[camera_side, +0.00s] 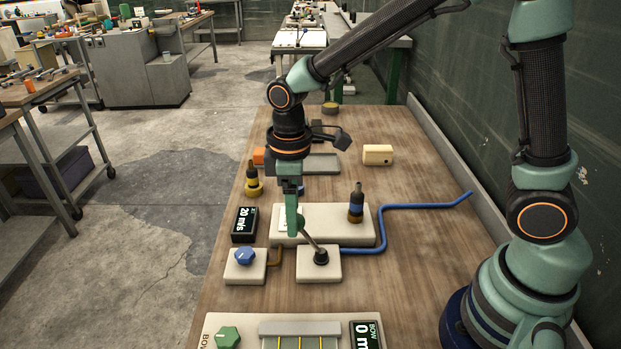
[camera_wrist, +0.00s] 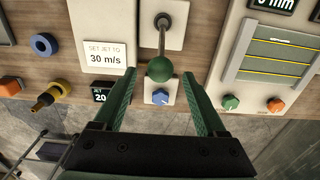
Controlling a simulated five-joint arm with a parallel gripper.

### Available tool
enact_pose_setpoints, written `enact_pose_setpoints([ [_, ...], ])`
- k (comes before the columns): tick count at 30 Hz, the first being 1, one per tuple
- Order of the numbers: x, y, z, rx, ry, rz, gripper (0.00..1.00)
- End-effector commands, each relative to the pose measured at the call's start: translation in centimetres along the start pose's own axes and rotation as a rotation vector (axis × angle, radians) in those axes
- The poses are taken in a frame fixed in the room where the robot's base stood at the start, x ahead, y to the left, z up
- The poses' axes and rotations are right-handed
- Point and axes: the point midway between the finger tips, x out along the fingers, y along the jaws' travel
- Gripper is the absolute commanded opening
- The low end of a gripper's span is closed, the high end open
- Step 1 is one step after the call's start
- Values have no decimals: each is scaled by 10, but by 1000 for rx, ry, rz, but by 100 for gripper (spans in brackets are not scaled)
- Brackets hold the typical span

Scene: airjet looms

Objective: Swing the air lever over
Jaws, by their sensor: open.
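The air lever is a thin metal rod rising from a black pivot (camera_side: 321,257) on a small pale block (camera_side: 318,272). It leans left and away in the side view. In the wrist view its rod (camera_wrist: 162,38) ends in a green ball knob (camera_wrist: 159,69). My gripper (camera_side: 293,226) is at the lever's knob end, hiding most of the knob in the side view. In the wrist view my gripper (camera_wrist: 160,76) is open, with one green finger on each side of the knob and gaps between.
A blue knob (camera_side: 245,256) and a display reading 20 m/s (camera_side: 244,222) stand left of the lever. A card (camera_wrist: 105,55) reads "SET JET TO 30 m/s". A blue tube (camera_side: 425,206) runs right from a pale block. A panel with a green knob (camera_side: 228,337) lies nearest the camera.

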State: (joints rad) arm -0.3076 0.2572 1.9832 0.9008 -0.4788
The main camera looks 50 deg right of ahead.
Motion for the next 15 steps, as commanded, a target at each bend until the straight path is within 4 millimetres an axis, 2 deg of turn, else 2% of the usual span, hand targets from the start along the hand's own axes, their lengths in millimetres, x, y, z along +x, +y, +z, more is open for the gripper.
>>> enact_pose_setpoints([
  [15,-48,0,0,0,2,1,74],
])
